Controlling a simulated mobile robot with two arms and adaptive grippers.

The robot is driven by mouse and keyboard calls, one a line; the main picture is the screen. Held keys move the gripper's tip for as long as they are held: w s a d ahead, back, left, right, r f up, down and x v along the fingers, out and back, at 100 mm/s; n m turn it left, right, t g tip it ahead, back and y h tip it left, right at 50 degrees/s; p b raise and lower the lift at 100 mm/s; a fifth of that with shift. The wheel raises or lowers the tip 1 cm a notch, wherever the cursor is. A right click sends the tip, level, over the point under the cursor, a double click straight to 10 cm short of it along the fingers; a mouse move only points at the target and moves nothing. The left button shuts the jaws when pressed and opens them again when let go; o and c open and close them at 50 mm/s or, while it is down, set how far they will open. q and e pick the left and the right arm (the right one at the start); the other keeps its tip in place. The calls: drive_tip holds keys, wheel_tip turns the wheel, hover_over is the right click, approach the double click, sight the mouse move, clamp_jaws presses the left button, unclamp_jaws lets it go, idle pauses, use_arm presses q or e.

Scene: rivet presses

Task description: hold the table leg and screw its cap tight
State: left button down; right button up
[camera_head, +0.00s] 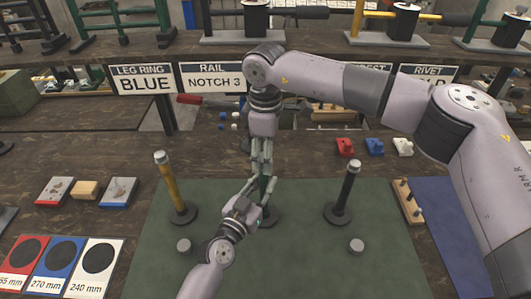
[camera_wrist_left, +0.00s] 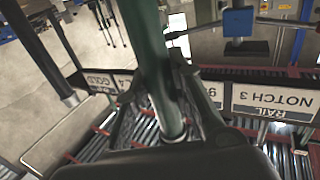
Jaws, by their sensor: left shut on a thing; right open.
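The green table leg (camera_head: 264,187) stands in a dark round base (camera_head: 268,217) at the middle of the green mat, mostly behind my grippers. My left gripper (camera_head: 255,191) reaches up from below and is shut on the leg. In the left wrist view the green leg (camera_wrist_left: 153,55) runs between its fingers. My right gripper (camera_head: 262,167) points down over the top of the leg with its fingers open around it. The top of this leg and any cap on it are hidden.
A yellow leg (camera_head: 170,185) stands to the left and a black leg (camera_head: 347,187) to the right, each in a round base. A wooden peg rack (camera_head: 409,202) lies at the mat's right edge. Signs, including BLUE (camera_head: 146,82), stand behind. The front of the mat (camera_head: 300,270) is clear.

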wheel_tip(320, 180, up, 4)
drive_tip(key=shift+r, duration=0.2)
drive_tip(key=shift+c, duration=0.4)
